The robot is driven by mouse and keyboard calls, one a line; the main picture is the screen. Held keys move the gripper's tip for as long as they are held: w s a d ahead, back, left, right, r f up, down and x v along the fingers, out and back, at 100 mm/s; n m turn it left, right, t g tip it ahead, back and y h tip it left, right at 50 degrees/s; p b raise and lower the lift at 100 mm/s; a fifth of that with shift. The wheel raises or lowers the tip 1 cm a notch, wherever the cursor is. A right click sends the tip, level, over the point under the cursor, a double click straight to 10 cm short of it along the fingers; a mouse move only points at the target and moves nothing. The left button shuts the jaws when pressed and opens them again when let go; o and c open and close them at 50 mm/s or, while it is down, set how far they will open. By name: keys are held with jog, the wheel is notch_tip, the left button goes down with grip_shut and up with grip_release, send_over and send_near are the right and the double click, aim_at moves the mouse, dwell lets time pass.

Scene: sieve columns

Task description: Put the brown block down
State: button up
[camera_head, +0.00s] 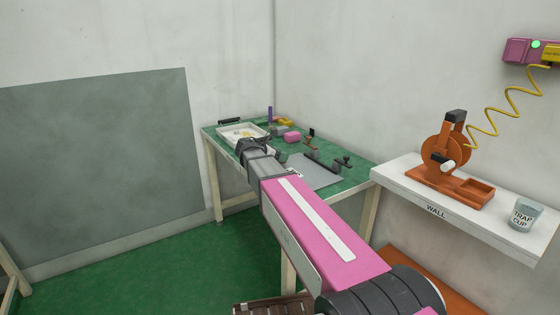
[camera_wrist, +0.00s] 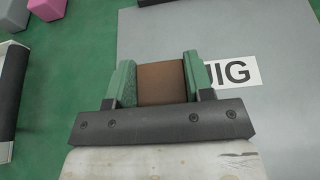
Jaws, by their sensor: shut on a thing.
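The brown block (camera_wrist: 161,83) sits between the green fingers of my gripper (camera_wrist: 160,80) in the wrist view. My gripper is shut on it, with one finger against each side. In the wrist view the block is over the edge between the green table top and a grey mat (camera_wrist: 270,35) with a part-hidden label ending in "IG". In the head view my gripper (camera_head: 251,146) is over the green table (camera_head: 350,178), near the white tray. The block is hidden there by my arm. I cannot tell how high the block is above the surface.
A white tray (camera_head: 228,133) stands left of my gripper. A pink block (camera_head: 292,137) and dark fixtures (camera_head: 325,161) stand on the table. A white shelf (camera_head: 400,187) at right holds an orange device (camera_head: 450,165) and a cup (camera_head: 525,214). The grey mat (camera_head: 318,178) has free room.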

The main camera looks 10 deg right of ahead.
jog(key=shift+f, duration=1.05)
jog(key=shift+f, duration=0.1)
jog(key=o, duration=0.9)
jog(key=shift+o, duration=0.2)
jog(key=v, duration=1.2)
jog(key=shift+r, duration=0.2)
